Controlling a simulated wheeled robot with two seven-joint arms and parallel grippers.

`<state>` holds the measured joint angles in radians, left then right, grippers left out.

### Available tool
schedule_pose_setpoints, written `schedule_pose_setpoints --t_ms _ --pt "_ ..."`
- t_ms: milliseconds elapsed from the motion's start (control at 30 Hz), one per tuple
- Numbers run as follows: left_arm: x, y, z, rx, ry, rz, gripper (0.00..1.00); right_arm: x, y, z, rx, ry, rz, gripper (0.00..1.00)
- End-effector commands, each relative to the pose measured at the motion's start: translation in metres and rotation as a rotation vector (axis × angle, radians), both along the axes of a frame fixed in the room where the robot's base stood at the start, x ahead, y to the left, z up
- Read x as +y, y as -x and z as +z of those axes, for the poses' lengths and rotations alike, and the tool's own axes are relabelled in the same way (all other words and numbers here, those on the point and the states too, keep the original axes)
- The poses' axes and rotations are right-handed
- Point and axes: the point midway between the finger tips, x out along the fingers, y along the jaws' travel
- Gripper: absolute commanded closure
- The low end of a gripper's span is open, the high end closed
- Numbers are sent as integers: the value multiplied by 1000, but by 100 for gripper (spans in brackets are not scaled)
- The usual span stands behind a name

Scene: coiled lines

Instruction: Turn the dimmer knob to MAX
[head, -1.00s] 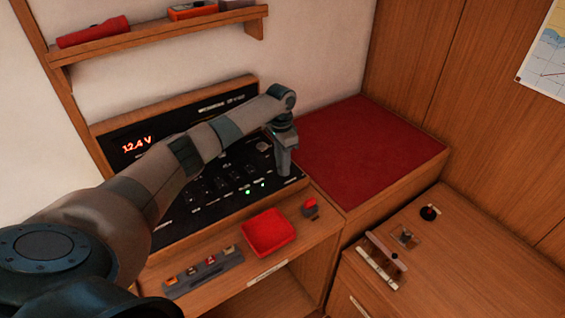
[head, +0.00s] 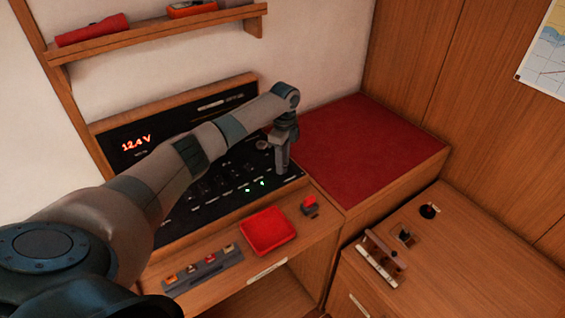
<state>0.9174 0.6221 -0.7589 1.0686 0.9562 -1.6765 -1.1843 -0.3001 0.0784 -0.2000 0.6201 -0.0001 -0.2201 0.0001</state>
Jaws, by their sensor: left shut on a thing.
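The black switch panel (head: 222,188) is set in a wooden console in the middle of the head view, with a red 12.4 V readout (head: 136,143) and several small switches. Two small lights glow green near its lower right. My left arm reaches across the panel from the left. My left gripper (head: 282,168) points down at the panel's right end and is shut on the dimmer knob there. The fingers hide the knob, so its pointer and markings cannot be read. My right gripper is not in view.
A red tray (head: 268,231), a strip of small labelled items (head: 203,270) and a red switch (head: 310,204) sit on the ledge below. A red cushion (head: 365,150) lies to the right. A shelf (head: 160,33) with a red flashlight (head: 92,29) is above.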

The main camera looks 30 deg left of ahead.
Motion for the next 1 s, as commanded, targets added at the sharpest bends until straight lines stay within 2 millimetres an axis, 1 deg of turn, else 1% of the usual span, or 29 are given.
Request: schedule_pose_setpoints --t_ms 100,300,733,767,800,833,1000 --pt "0 -1 2 -5 0 -59 97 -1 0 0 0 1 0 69" --pt "0 -1 2 -5 0 -113 97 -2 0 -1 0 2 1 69" --pt "0 -1 2 -5 0 -124 97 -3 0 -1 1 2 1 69" --pt "0 -1 2 -5 0 -124 70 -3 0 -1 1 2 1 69" --pt "0 -1 2 -5 -1 -124 60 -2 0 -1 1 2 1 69" --pt "0 -1 2 -4 -1 -124 56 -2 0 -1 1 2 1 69" --pt "0 -1 1 -2 0 -123 56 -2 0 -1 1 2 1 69"
